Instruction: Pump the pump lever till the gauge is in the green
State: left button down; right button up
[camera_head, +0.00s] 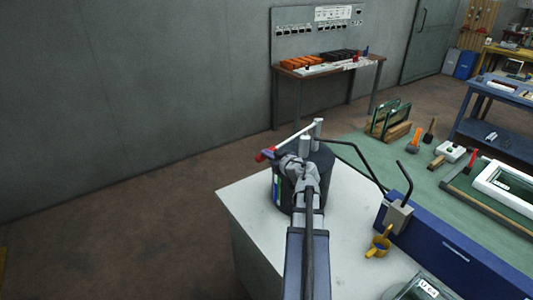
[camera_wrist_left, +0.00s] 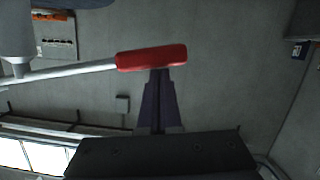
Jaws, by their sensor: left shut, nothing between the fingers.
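The pump (camera_head: 277,190) is a dark cylinder with a blue, white and green label, standing on the white-topped bench. Its lever is a pale rod with a red grip (camera_head: 265,155), which also shows in the left wrist view (camera_wrist_left: 150,57). The rod rises slightly to a grey post on the pump top. My left gripper (camera_head: 284,160) is shut and empty right by the red grip. In the wrist view its fingertips (camera_wrist_left: 160,74) meet the edge of the grip; I cannot tell if they touch. I cannot make out the gauge or its reading. My right gripper is not in view.
A black hose (camera_head: 352,150) bends from the pump toward a grey bracket (camera_head: 398,214) on a blue box (camera_head: 450,249). A green mat (camera_head: 400,170) with tools lies behind. Open floor is at left.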

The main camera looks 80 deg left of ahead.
pick_arm(q)
jog(key=w+d+r+p, duration=0.2)
jog(key=d+r+p, duration=0.2)
jog(key=d, duration=0.5)
jog(key=shift+w+d+r, duration=0.15)
jog(key=shift+d+r, duration=0.1)
jog(key=shift+r, duration=0.45)
dwell(1.0)
